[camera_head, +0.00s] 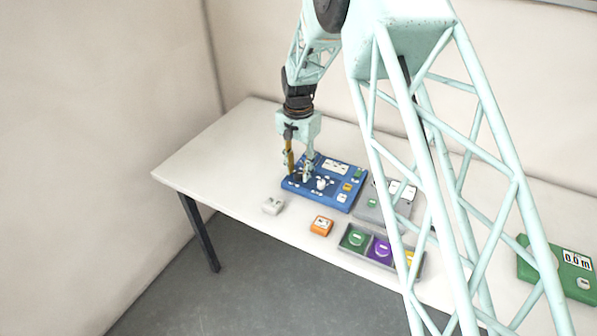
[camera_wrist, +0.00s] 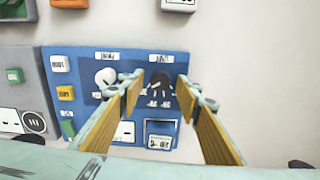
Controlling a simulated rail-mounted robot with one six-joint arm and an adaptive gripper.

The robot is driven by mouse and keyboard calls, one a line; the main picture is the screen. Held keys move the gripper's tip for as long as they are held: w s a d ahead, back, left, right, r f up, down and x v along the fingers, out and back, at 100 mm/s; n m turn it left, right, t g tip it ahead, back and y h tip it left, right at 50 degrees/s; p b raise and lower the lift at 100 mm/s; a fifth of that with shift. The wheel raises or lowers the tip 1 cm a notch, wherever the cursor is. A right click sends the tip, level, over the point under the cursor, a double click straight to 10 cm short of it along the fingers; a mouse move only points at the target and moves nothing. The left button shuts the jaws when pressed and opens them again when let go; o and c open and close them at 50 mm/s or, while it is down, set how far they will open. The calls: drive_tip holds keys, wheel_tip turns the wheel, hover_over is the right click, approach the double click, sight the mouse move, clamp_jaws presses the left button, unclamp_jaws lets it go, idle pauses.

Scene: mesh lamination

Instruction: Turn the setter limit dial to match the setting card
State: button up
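A blue panel (camera_head: 328,202) lies on the table; it fills the middle of the wrist view (camera_wrist: 190,128). It carries a white dial (camera_wrist: 106,77) and a black dial (camera_wrist: 159,77) with marks fanned around it. The labels are too small to read, so I cannot tell which is the setter limit dial. My gripper (camera_wrist: 160,92) is open, one finger on each side of the black dial; contact is unclear. In the head view my gripper (camera_head: 300,172) points down over the panel's left part. A small display or card (camera_wrist: 160,134) sits on the panel; its figures are unclear.
A grey tray (camera_head: 341,247) holds green and purple pieces. An orange block (camera_head: 321,226) and a pale block (camera_head: 272,205) lie near the front edge. A green device (camera_head: 547,280) is at far right. The table's left end is clear.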

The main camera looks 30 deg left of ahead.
sight(298, 173)
wheel_tip(298, 173, up, 11)
drive_tip(key=shift+r, duration=0.2)
idle(0.5)
idle(0.5)
